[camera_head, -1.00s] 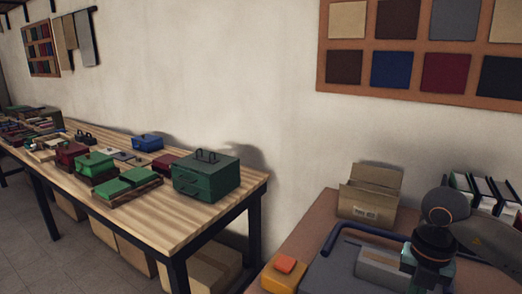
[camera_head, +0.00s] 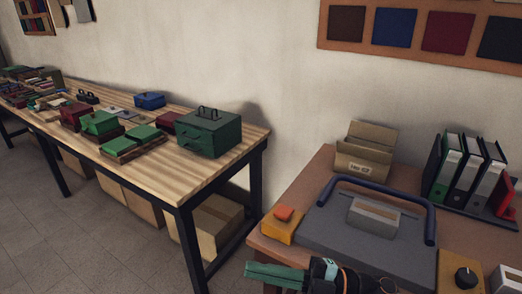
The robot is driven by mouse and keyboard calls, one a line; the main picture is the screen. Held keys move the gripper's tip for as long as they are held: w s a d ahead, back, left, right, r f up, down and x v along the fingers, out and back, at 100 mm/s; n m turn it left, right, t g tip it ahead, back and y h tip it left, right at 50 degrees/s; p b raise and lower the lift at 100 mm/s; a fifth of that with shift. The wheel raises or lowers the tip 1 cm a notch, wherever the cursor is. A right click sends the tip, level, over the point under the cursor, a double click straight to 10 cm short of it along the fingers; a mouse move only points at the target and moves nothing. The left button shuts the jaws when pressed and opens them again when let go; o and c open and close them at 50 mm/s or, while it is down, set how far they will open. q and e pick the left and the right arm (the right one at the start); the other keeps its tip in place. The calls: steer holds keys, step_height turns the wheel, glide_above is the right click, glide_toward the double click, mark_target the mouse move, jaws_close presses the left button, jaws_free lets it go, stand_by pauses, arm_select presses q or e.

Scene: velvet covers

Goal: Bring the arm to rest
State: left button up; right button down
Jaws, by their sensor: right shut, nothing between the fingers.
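My right gripper (camera_head: 277,275) is at the bottom edge, a little right of the middle. Its green fingers point left and are shut with nothing between them. Part of my dark right wrist shows behind them, cut off by the lower edge. The gripper shows in front of the near side of the brown bench (camera_head: 326,160), beside and below the grey machine (camera_head: 335,222) with a blue bar handle. I cannot tell its height over the floor. My left gripper is not in view.
An orange block (camera_head: 282,229) sits at the bench's left corner. A cardboard box (camera_head: 366,155) and several binders (camera_head: 466,172) stand behind the machine; a knob box (camera_head: 461,275) is at right. A wooden table (camera_head: 185,178) with a green chest (camera_head: 207,133) stands at left, with a floor gap between.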

steer(key=w+d+f+m+t+h+p, duration=0.1)
steer(key=w+d+f+m+t+h, duration=0.1)
steer(key=d+f+m+t+h, duration=0.45)
steer(key=w+d+f+m+t+h+p, duration=0.1)
steer(key=w+d+f+m+t+h, duration=0.2)
steer(key=m+t, duration=0.7)
steer(key=s+d+f+m+g+h, duration=0.3)
steer(key=s+f+m+g+h, duration=0.1)
steer(key=s+f, duration=0.4)
steer(key=s+d+f+m+g+h, duration=0.4)
steer(key=s+f, duration=0.4)
steer(key=f, duration=0.3)
steer(key=shift+f+m+g+p, duration=0.35)
steer(key=shift+m+g, duration=0.1)
steer(key=shift+g, duration=0.4)
